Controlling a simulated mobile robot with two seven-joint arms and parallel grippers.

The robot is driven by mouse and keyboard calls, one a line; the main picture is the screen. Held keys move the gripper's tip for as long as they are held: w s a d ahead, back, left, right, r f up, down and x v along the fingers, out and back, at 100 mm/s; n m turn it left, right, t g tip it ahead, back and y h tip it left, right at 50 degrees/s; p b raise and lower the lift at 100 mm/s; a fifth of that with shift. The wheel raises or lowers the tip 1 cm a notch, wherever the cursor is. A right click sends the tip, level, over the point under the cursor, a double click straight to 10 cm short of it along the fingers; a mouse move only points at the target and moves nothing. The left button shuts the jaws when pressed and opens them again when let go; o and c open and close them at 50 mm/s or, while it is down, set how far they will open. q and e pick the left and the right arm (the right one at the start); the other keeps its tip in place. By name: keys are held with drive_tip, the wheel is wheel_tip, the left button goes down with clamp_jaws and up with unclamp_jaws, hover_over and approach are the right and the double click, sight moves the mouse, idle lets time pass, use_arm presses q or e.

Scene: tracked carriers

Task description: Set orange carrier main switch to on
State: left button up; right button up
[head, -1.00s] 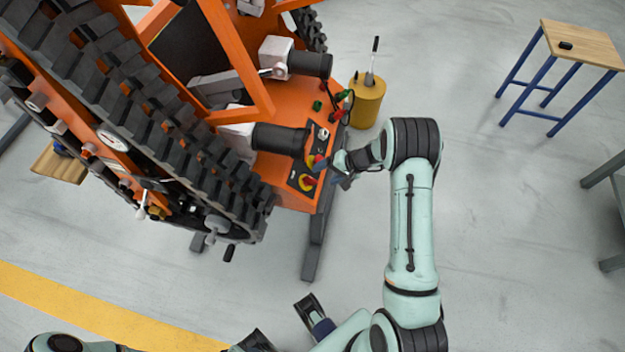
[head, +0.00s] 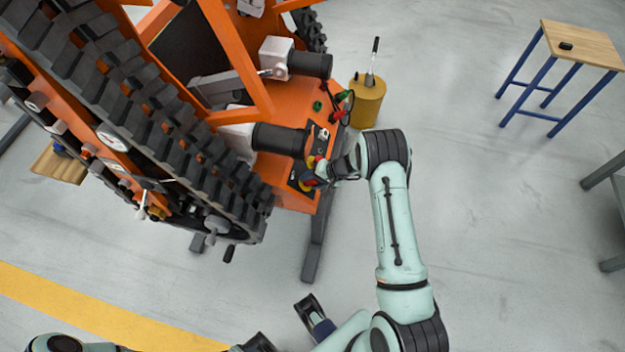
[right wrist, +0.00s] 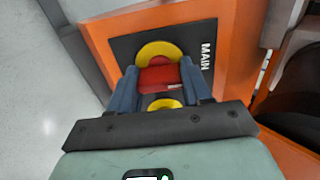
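The orange carrier (head: 288,196) stands at the upper left of the head view. Its main switch is a red handle (right wrist: 160,78) on a yellow disc (right wrist: 158,50), on a dark plate marked MAIN (right wrist: 204,58). In the head view the switch (head: 307,179) is partly covered by my right gripper (head: 318,176). The right gripper's blue fingers (right wrist: 160,85) are spread, one on each side of the red handle; firm contact cannot be made out. My left gripper (head: 284,325) is low in the head view, fingers apart, and empty.
A yellow cylinder (head: 367,105) stands behind my right wrist. A wooden-topped stool (head: 585,45) is at the upper right. The floor between is clear.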

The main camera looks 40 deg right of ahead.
drive_tip(key=shift+m, duration=0.4)
drive_tip(key=shift+m+b, duration=0.6)
drive_tip(key=m+b, duration=0.1)
drive_tip(key=m, duration=0.1)
drive_tip(key=shift+m, duration=0.3)
drive_tip(key=m, duration=0.2)
drive_tip(key=shift+m, duration=0.3)
drive_tip(key=m, duration=0.2)
drive_tip(key=shift+m, duration=0.4)
drive_tip(key=m, duration=0.3)
drive_tip(key=shift+r+m, duration=0.1)
drive_tip(key=shift+m, duration=0.2)
drive_tip(key=m+p, duration=0.1)
drive_tip(key=m, duration=0.3)
